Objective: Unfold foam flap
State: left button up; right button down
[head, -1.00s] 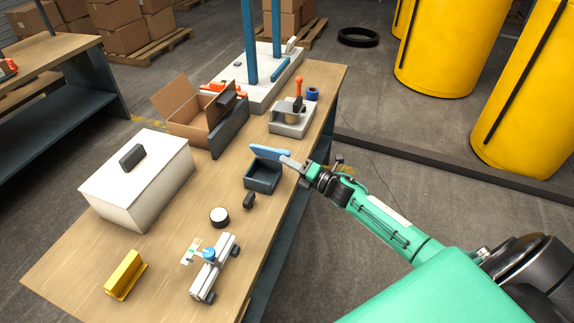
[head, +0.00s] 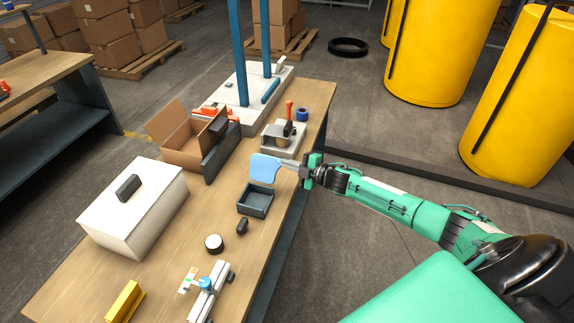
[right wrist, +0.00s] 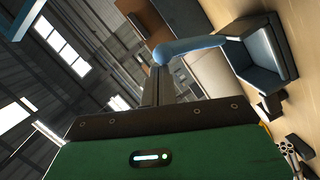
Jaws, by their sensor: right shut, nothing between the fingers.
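The light blue foam flap (head: 265,168) stands raised at the back edge of a small dark open box (head: 256,201) on the workbench, its broad face towards the head camera. In the right wrist view the flap (right wrist: 195,45) shows as a curved blue strip reaching from the box (right wrist: 262,52) to my fingertips. My right gripper (head: 287,164) is shut and empty, its fingertips at the flap's right edge; they look close to or touching it, I cannot tell which. The fingers also show in the wrist view (right wrist: 157,82). My left gripper is not in view.
A small black block (head: 242,226) and a round white-topped part (head: 214,243) lie in front of the box. A clamp fixture (head: 284,135) stands behind the flap, and an open cardboard box (head: 178,147) to the left.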

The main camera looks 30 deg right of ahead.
jog(key=w+d+f+m, duration=0.1)
jog(key=m, duration=0.1)
jog(key=w+d+m+g+b, duration=0.1)
jog(key=w+d+f+m+y, duration=0.1)
jog(key=d+m, duration=0.1)
jog(key=shift+w+f+m+g+b, duration=0.3)
jog(key=shift+f+g+b, duration=0.05)
jog(key=shift+g, duration=0.05)
jog(key=shift+s+r, duration=0.1)
jog(key=shift+s, duration=0.05)
